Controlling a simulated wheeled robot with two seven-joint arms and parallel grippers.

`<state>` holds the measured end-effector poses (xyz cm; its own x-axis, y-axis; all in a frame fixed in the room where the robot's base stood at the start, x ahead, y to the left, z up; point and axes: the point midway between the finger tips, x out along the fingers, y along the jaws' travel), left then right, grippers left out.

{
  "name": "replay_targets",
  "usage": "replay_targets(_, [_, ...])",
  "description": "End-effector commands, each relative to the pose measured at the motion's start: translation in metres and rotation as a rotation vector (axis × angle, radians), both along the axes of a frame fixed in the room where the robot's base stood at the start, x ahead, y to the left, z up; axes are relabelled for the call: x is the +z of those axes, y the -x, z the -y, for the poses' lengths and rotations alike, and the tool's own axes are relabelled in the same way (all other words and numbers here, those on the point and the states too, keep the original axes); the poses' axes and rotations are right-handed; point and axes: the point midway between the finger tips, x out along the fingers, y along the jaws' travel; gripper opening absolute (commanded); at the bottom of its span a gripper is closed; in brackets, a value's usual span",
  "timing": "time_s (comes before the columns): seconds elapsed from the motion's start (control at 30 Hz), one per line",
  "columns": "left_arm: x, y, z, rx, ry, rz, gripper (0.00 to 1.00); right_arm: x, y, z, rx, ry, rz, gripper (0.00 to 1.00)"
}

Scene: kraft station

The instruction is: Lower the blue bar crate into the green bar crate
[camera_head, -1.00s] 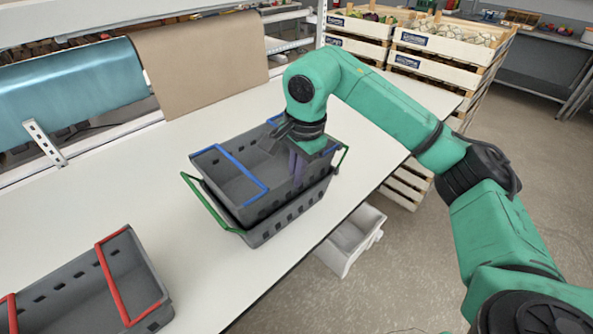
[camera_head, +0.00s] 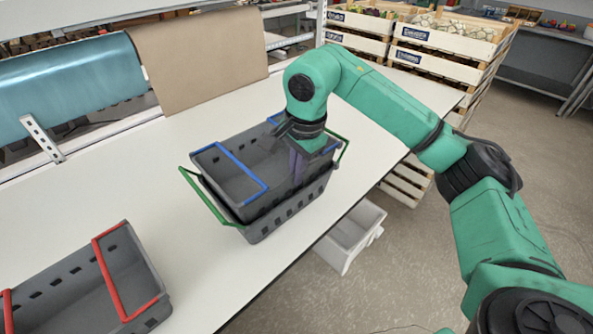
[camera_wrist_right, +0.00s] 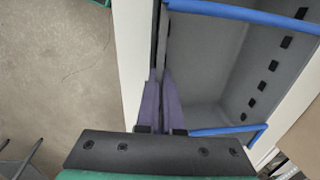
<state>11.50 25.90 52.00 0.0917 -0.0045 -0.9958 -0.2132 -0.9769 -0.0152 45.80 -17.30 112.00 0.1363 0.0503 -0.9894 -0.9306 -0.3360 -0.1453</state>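The blue bar crate (camera_head: 226,178) is a grey crate with blue bars. It sits partly inside the similar grey green bar crate (camera_head: 262,226), whose green bars are folded outward at both ends. The blue crate's rim stands above the green crate's rim; its underside is hidden. My right gripper (camera_head: 297,168) is at the blue crate's near long wall, toward the right end. In the right wrist view its purple fingers (camera_wrist_right: 163,103) are closed on either side of that wall, beside the crate's grey interior (camera_wrist_right: 205,60). My left gripper is out of view.
A grey crate with red bars (camera_head: 82,285) stands at the table's lower left. White table (camera_head: 185,240) is clear between the crates. A white bin (camera_head: 350,238) is below the table edge. Stacked wooden vegetable crates (camera_head: 440,62) stand at the back right.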

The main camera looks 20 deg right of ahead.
Motion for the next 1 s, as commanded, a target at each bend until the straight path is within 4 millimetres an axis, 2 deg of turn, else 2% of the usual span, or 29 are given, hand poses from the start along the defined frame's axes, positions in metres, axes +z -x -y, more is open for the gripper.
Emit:
replay_targets(0.23, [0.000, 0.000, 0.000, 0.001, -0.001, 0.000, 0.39, 0.000, 0.000, 0.000, 0.000, -0.002, 0.002, 0.00])
replay_targets(0.3, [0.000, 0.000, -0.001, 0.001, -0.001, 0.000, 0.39, 0.000, 0.000, 0.000, 0.000, -0.001, 0.003, 0.30])
replay_targets(0.33, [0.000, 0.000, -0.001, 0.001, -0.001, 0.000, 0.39, 0.000, 0.000, 0.000, 0.000, -0.001, 0.003, 0.39])
replay_targets(0.63, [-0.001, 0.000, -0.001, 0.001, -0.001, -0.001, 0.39, -0.001, 0.000, 0.000, 0.000, 0.001, -0.002, 0.39])
replay_targets(0.77, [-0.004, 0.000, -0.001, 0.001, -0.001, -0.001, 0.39, 0.008, 0.001, 0.000, 0.000, 0.000, 0.001, 0.39])
replay_targets(0.87, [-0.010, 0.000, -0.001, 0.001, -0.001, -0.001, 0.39, 0.027, 0.004, 0.001, 0.000, -0.001, 0.005, 0.39])
replay_targets(0.97, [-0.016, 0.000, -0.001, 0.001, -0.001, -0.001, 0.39, 0.056, 0.007, 0.002, 0.001, -0.001, 0.007, 0.39])
replay_targets(1.0, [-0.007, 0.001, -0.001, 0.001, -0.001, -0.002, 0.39, 0.075, 0.009, 0.004, -0.001, 0.001, 0.008, 0.39])
